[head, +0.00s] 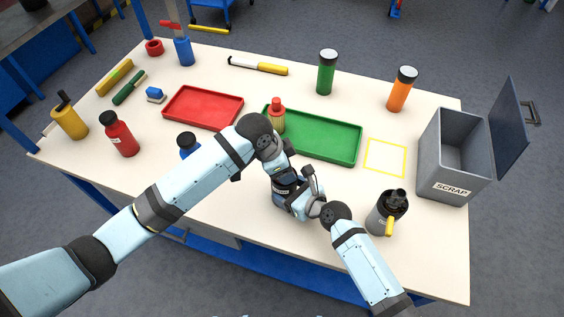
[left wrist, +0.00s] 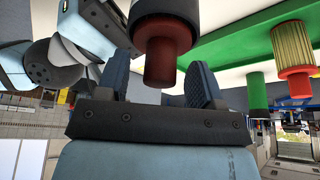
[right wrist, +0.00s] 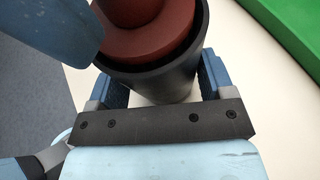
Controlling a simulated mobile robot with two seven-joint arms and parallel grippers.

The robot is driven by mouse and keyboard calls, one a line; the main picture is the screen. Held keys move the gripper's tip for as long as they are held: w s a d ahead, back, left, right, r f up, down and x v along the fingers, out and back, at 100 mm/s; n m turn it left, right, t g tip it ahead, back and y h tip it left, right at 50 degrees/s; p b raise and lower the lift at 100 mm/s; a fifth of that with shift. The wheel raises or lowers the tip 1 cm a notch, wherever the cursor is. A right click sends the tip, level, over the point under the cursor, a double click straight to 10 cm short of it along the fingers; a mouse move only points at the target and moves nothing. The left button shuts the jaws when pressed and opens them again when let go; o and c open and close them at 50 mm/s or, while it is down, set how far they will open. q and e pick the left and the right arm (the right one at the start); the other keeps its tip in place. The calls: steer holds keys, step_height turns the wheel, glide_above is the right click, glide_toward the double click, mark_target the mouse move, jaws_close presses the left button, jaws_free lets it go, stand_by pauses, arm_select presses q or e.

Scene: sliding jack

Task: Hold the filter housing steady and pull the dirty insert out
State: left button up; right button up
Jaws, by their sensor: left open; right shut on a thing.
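The dark filter housing (right wrist: 150,85) stands at the table's near middle, its open top showing in the right wrist view. My right gripper (right wrist: 163,88) is shut on its side wall. The dark red dirty insert (right wrist: 130,48) sits inside the housing rim. In the left wrist view its narrow knob (left wrist: 160,68) lies between the spread fingers of my left gripper (left wrist: 160,88), which is open above the housing. In the head view my left arm hides the insert and most of the housing. A yellow pleated insert with red ends (left wrist: 292,50) stands on the green tray (head: 340,142).
The grey scrap bin (head: 437,150) stands open at the right. A grey bottle with a yellow handle (head: 386,212) is close to my right arm. An empty red tray (head: 203,107) and an empty yellow-outlined square (head: 386,157) lie on the table. Several bottles and tools stand around.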

arm_select(q)
steer(key=c, duration=1)
steer(key=shift+r, duration=0.1)
steer(key=shift+r, duration=5.9)
arm_select(e)
steer(key=o, duration=1)
